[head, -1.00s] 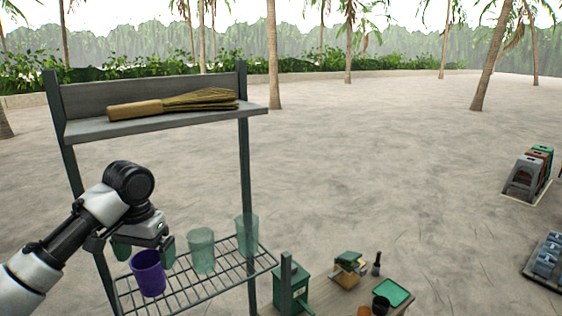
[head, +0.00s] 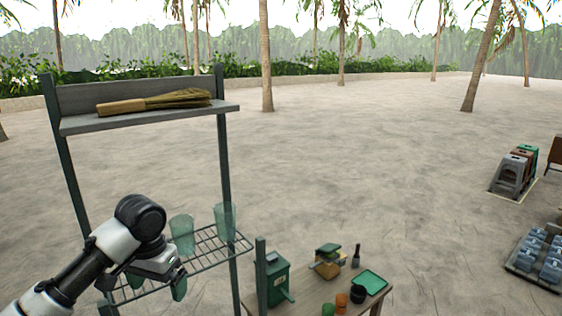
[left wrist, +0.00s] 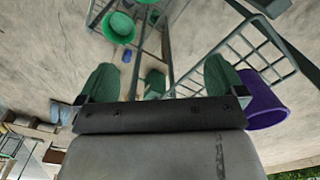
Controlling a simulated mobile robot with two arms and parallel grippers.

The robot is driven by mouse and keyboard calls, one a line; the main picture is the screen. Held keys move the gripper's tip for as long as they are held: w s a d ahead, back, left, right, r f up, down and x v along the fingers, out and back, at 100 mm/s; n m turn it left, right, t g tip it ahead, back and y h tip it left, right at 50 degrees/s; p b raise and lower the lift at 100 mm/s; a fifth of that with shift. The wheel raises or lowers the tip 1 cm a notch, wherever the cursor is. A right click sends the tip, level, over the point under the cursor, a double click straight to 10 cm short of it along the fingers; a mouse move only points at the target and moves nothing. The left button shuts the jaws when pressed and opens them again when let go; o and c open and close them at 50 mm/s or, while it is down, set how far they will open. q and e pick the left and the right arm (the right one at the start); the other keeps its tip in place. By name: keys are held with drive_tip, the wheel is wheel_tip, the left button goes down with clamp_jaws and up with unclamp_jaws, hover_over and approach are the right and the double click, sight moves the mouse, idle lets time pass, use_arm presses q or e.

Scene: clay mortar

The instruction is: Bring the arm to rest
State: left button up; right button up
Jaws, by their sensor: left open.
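My left arm (head: 85,270) comes in from the lower left in the head view. Its gripper (head: 157,284) is open and empty, with two green fingers apart, in front of the wire rack. In the left wrist view the gripper (left wrist: 160,80) shows a clear gap between its fingers. A purple cup (left wrist: 265,105) is just right of the right finger there, by the rack bars; whether they touch is hard to tell. In the head view the cup is hidden by my arm. My right gripper is not in view.
The wire rack (head: 212,253) holds two translucent green cups (head: 182,233) (head: 225,220). A low table (head: 308,290) with a green box, tray (head: 370,281) and small cups stands right. Open sand lies beyond.

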use_arm(q)
drive_tip(key=s+d+f+m+t+h, duration=0.1)
drive_tip(key=s+d+f, duration=0.45)
drive_tip(key=f, duration=0.25)
drive_tip(key=s+d+f+m+h, duration=0.1)
drive_tip(key=s+d+f, duration=0.4)
drive_tip(key=s+f, duration=0.25)
drive_tip(key=s+a+f+n+t+y, duration=0.1)
drive_tip(key=s+a+f, duration=0.15)
drive_tip(key=s, duration=0.65)
drive_tip(key=s+a+f+n+t+y, duration=0.1)
drive_tip(key=s+a+n, duration=0.15)
drive_tip(key=s, duration=0.65)
wheel_tip(320, 180, down, 30)
drive_tip(key=b, duration=0.7)
drive_tip(key=s+a+f+g+b, duration=0.1)
drive_tip(key=s+f+b, duration=0.1)
drive_tip(key=s+f, duration=0.6)
drive_tip(key=s+a+f+m+g+b, duration=0.1)
drive_tip(key=s+a+f+b, duration=0.1)
drive_tip(key=s+f, duration=0.6)
wheel_tip(320, 180, down, 8)
drive_tip(key=shift+a+r+b, duration=0.1)
drive_tip(key=shift+a+b, duration=0.1)
drive_tip(key=shift+b, duration=0.45)
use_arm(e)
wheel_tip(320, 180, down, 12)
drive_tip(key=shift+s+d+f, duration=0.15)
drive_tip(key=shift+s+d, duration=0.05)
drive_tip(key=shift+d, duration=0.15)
